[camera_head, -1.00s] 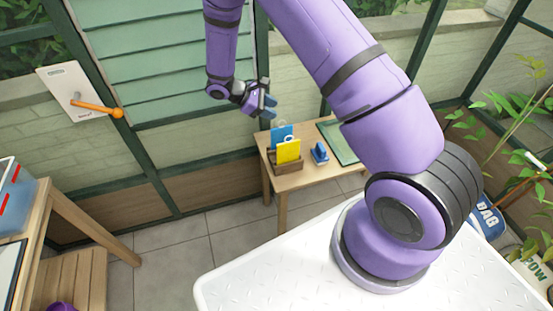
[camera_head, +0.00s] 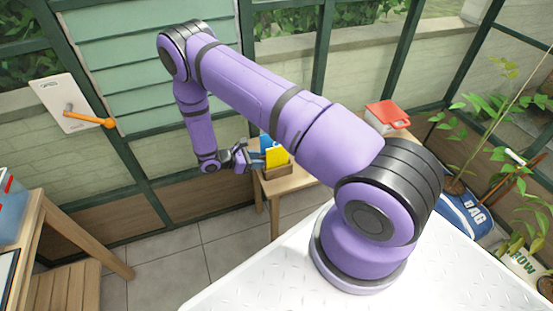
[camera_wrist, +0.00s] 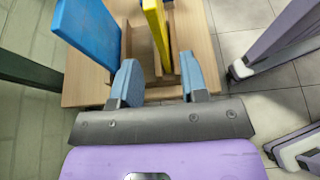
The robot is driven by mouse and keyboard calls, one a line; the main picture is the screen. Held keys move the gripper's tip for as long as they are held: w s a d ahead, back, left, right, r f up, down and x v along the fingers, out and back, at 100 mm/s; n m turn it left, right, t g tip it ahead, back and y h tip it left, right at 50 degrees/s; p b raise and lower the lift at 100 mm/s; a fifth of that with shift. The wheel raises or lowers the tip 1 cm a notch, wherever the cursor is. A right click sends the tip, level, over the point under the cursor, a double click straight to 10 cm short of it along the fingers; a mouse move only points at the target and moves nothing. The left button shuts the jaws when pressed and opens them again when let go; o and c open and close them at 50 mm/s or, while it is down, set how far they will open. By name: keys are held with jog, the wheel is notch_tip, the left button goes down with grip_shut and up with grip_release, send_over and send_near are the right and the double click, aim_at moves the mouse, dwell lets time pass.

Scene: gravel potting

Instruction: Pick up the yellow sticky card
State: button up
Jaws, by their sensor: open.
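The yellow sticky card (camera_head: 276,157) stands upright in a small wooden holder (camera_head: 277,173) on the small wooden table, with a blue card (camera_head: 265,143) beside it. In the wrist view the yellow card (camera_wrist: 156,27) shows edge-on at the top, right of the blue card (camera_wrist: 88,32). My gripper (camera_head: 257,159) is at the left side of the holder. In the wrist view its two blue fingers (camera_wrist: 160,82) are open, apart, pointing toward the holder. The yellow card lies ahead, between the directions of the two fingers. I cannot tell whether either finger touches anything.
The small table (camera_head: 292,184) stands against the wall. A white container with a red lid (camera_head: 388,114) shows behind my arm. An orange-handled lever (camera_head: 95,119) is on the left wall. A wooden bench (camera_head: 85,240) stands at left. Tiled floor (camera_head: 235,250) is clear between.

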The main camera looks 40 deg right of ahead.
aim_at(272, 159)
jog(key=shift+r+x, duration=0.1)
jog(key=shift+x, duration=1.6)
jog(key=shift+r+x, duration=0.15)
jog(key=shift+x, duration=1.5)
jog(key=shift+s, duration=0.15)
grip_shut()
